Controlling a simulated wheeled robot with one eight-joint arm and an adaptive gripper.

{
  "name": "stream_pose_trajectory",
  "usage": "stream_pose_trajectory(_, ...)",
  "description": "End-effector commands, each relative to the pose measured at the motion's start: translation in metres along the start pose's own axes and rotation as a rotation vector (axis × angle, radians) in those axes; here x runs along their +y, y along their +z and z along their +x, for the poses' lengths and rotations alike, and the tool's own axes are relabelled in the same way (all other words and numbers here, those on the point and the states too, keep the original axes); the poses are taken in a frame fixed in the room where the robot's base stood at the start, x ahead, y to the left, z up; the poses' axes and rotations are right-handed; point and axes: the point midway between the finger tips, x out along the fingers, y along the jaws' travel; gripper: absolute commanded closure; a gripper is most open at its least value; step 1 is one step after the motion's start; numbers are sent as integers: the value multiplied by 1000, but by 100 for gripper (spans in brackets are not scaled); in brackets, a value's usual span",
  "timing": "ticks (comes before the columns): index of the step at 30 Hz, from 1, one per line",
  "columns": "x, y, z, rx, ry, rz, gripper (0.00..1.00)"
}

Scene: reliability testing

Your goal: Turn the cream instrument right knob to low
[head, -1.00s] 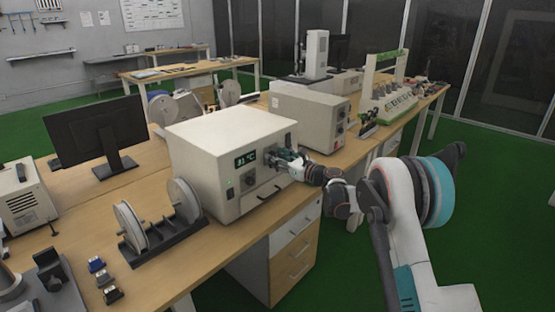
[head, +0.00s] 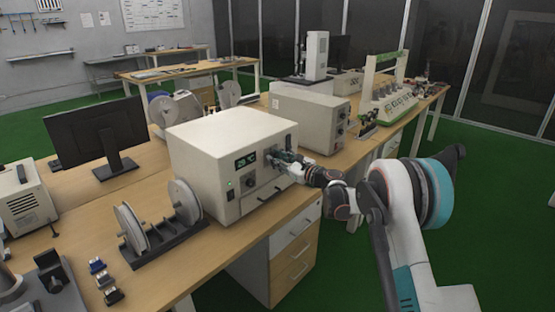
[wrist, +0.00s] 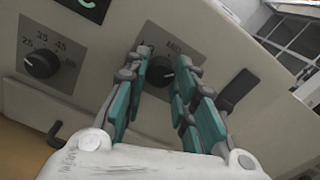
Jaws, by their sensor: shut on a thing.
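The cream instrument (head: 212,150) stands on the wooden bench, with a lit green display (head: 246,160) and a dark left knob (head: 248,181) on its front. In the wrist view the left knob (wrist: 42,64) has a numbered dial. The right knob (wrist: 160,72) is black on a dark plate with lettering partly readable as MED; the fingers hide the rest. My gripper (wrist: 163,58) has its teal-padded fingers on both sides of the right knob, shut on it. In the head view my gripper (head: 278,158) meets the instrument's front at the right.
A second cream box (head: 309,118) stands to the right behind the instrument. A spool rack (head: 160,222) stands at the left front. A handle (wrist: 54,134) sticks out below the left knob. The aisle on the right is clear.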

Motion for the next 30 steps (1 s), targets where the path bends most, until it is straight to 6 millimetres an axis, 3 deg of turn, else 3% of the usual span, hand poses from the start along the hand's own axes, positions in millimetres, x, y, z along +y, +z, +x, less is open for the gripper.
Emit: stream_pose_trajectory(30, 0, -1, 0, 0, 2, -967, 99)
